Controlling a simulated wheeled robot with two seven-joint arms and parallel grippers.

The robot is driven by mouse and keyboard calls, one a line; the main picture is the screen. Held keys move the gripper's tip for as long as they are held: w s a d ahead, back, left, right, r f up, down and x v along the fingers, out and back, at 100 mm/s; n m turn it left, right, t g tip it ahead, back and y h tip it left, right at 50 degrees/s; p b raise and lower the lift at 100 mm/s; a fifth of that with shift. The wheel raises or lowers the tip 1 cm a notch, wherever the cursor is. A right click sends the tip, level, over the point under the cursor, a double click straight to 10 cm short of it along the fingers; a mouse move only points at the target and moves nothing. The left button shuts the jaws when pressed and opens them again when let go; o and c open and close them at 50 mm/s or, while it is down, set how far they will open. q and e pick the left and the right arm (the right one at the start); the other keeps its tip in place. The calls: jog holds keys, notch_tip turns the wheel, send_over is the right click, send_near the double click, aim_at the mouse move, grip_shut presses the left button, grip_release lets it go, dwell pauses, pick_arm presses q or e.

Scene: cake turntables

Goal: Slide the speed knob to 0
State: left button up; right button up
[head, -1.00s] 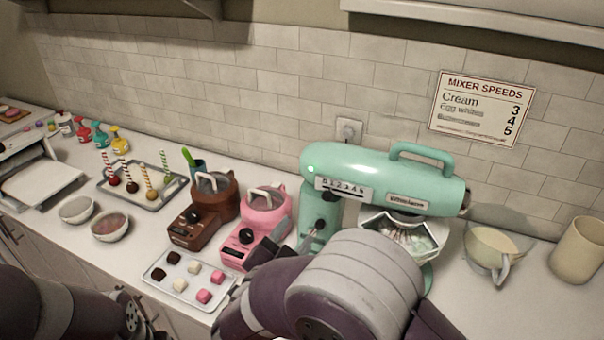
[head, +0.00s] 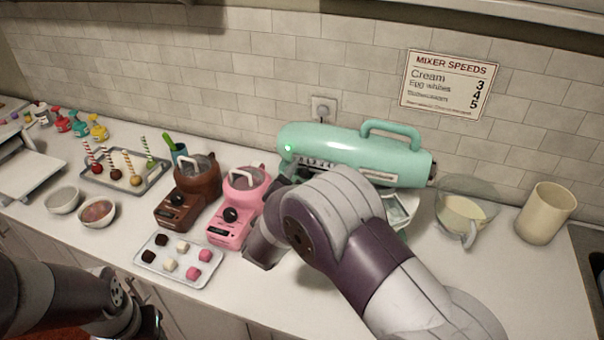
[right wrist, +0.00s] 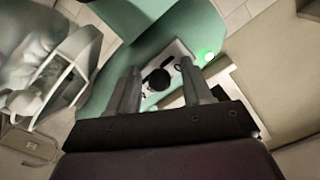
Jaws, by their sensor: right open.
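The mint-green mixer (head: 350,150) stands against the tiled wall with a lit green light at its left end. Its number scale (head: 320,163) is partly covered by my right arm. In the right wrist view a dark round knob (right wrist: 158,79) shows by a pale plate on the green body. My right gripper (right wrist: 160,72) is open, with one finger on each side of the knob in the picture. I cannot tell whether a finger touches it or which number it is at. In the head view my right arm hides the mixer's stand.
A pink machine (head: 238,207) and a brown one (head: 183,198) stand close left of my right gripper. A tray of sweets (head: 160,268) lies in front. A glass bowl (head: 465,213) and a cream pot (head: 546,212) stand right. A speed sign (head: 448,83) hangs on the wall.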

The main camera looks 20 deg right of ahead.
jog(key=shift+d, duration=0.1)
grip_shut()
jog(key=shift+w+a+f+b, duration=0.2)
jog(key=shift+w+a+b, duration=0.1)
jog(key=shift+a+b, duration=0.25)
jog(key=shift+w+a+r, duration=0.1)
jog(key=shift+w+a, duration=0.1)
jog(key=shift+a, duration=0.1)
jog(key=shift+r, duration=0.1)
jog(key=shift+c, duration=1.5)
grip_release()
jog(key=o, duration=0.3)
jog(key=shift+a, duration=0.15)
